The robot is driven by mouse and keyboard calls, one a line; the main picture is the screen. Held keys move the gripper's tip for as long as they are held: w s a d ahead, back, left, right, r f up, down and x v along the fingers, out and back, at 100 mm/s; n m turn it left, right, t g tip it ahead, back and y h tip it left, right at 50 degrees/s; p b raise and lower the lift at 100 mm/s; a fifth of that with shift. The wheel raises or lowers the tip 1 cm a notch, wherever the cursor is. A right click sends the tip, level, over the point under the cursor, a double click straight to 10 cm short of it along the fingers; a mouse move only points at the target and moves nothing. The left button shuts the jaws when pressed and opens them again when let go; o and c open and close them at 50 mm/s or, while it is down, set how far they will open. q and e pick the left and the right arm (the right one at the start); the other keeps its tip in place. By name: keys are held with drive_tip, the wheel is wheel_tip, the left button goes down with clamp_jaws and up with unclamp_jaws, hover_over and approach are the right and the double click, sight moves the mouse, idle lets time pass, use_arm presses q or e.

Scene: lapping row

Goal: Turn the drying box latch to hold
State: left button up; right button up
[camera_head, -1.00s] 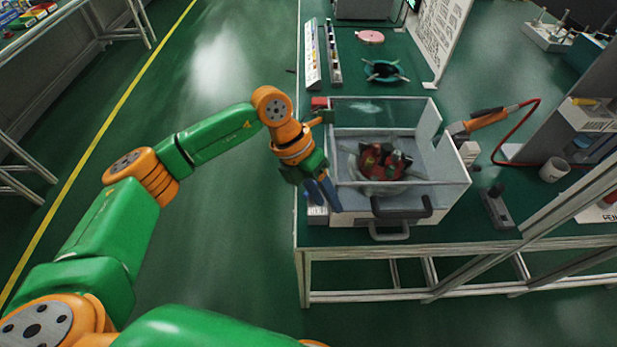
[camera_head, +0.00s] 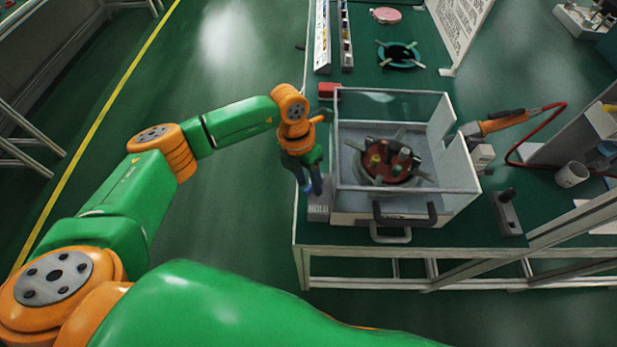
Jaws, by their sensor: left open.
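The drying box appears to be the clear-walled box (camera_head: 460,187) on the green bench, with a black front handle (camera_head: 404,216). Inside it sits a round dark fixture with red parts (camera_head: 388,163). My left gripper (camera_head: 313,190) is open, beside the box's left wall, pointing down with blue fingers. A small light block (camera_head: 319,211) is just below the fingertips at the box's front left corner. The gripper partly hides it. I cannot tell whether it carries the latch, or which way the latch points. My right gripper is not in view.
A red block (camera_head: 328,89) is behind the box's left corner. A black lever on a grey base (camera_head: 507,212) and an orange tool (camera_head: 500,122) with a red hose are to the right. A teal ring (camera_head: 401,55) is farther back. The floor left of the bench is clear.

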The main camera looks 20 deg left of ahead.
use_arm(q)
clamp_jaws()
drive_tip(key=shift+s+r, duration=0.1)
drive_tip(key=n, duration=0.1)
drive_tip(key=d+n+p, duration=0.1)
drive_tip(key=n, duration=0.1)
drive_tip(key=shift+s+t, duration=0.15)
drive_tip(key=shift+t, duration=0.15)
drive_tip(key=shift+d+n+t+p, duration=0.2)
drive_tip(key=shift+d+n+p, duration=0.25)
drive_tip(key=shift+n, duration=0.6)
drive_tip(key=shift+d+n+t+p, duration=0.2)
drive_tip(key=shift+d+n+p, duration=0.15)
drive_tip(key=shift+n, duration=0.7)
unclamp_jaws()
drive_tip(key=shift+a, duration=0.1)
